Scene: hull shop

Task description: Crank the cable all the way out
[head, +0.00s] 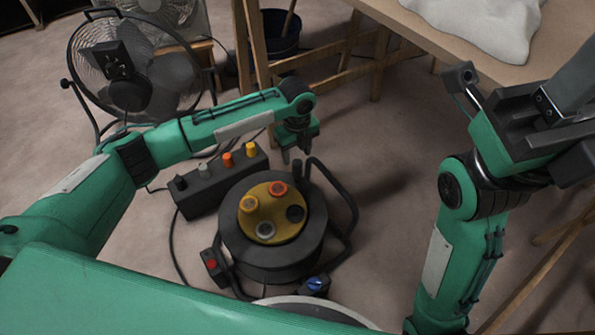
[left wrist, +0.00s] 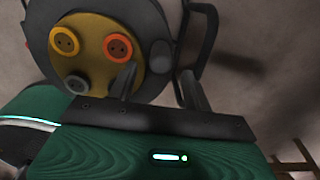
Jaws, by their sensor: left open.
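A black cable reel (head: 270,262) stands on the floor with a yellow round face holding yellow, orange, grey and black sockets. It also shows in the left wrist view (left wrist: 29,50). My left gripper (head: 296,155) is open and points down over the reel's far right edge, beside its black tube frame (head: 350,200). In the left wrist view a grey round knob (left wrist: 159,53) on the reel lies just beyond the gap between my open fingers (left wrist: 157,82); I cannot tell if they touch it. My right arm's dark end (head: 535,105) is at the right, its fingers unclear.
A black box (head: 222,182) with several coloured plugs lies left of the reel. A red-button switch (head: 211,264) and a blue plug (head: 315,284) are at its near side. A fan (head: 130,75) stands at the back left, a wooden table (head: 440,30) at the back right.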

